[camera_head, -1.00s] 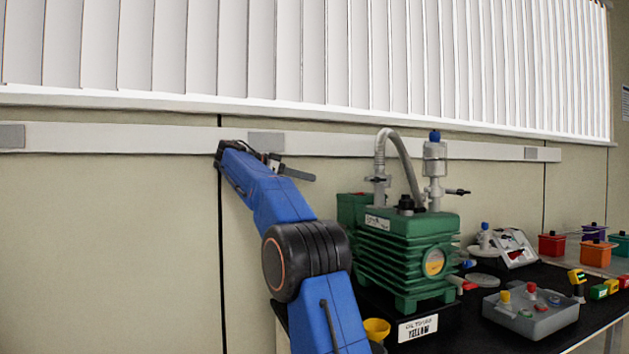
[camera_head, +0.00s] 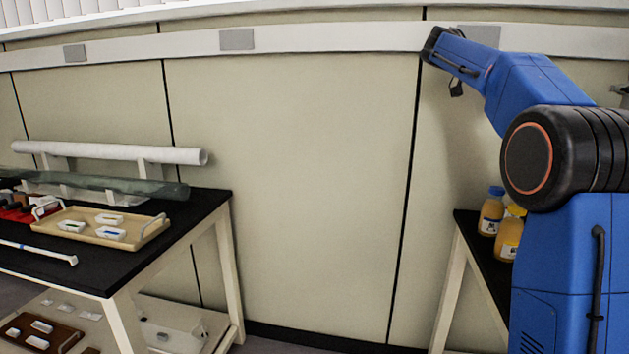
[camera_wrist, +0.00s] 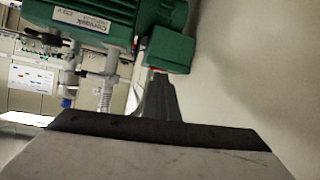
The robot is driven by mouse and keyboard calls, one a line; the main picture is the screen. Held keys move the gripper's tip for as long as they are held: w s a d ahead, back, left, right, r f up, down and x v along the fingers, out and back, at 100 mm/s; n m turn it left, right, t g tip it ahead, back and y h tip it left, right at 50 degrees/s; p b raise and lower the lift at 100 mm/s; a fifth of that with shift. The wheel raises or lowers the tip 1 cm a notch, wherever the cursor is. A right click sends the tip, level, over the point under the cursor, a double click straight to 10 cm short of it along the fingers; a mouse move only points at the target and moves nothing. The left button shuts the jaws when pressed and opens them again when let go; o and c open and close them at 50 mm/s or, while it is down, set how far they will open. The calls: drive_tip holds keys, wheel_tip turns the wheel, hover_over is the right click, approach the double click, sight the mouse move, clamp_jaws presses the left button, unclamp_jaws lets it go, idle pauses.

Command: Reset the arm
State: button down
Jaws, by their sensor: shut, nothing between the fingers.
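My blue arm with its black joint rises at the right of the head view, its far end by the wall rail. My gripper (camera_head: 456,88) shows there only as a small dark piece below the wrist. In the wrist view my gripper (camera_wrist: 158,97) is a grey tapering shape past the pale, dark-edged block at the bottom. It is shut and holds nothing. The green pump (camera_wrist: 100,18) appears upside down near it in the wrist view; I cannot tell the exact gap.
A black-topped table (camera_head: 215,205) at left holds a tan tray (camera_head: 150,232) with white pieces, a white roll (camera_head: 110,152) and a greenish tube (camera_head: 100,184). Yellow-orange bottles (camera_head: 491,212) stand on another table beside my arm. Bare wall (camera_head: 290,180) and a gap lie between the tables.

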drive_tip(key=s+a+f+n+t+y, duration=0.2)
drive_tip(key=s+a+f+n+y, duration=0.2)
drive_tip(key=s+a+f, duration=0.5)
drive_tip(key=s+a+f+n+t+y, duration=0.2)
drive_tip(key=s+a+f+n+y, duration=0.3)
drive_tip(key=s+f, duration=1.4)
drive_tip(key=s+a+f+n+t+y, duration=0.1)
drive_tip(key=s+a+f+n+y, duration=0.3)
drive_tip(key=s+a+f+n, duration=0.4)
drive_tip(key=s+a+f, duration=0.5)
drive_tip(key=f, duration=0.3)
drive_tip(key=shift+s+a+n+t+y, duration=0.25)
drive_tip(key=shift+s+n+t+y, duration=0.05)
drive_tip(key=shift+s+t, duration=0.1)
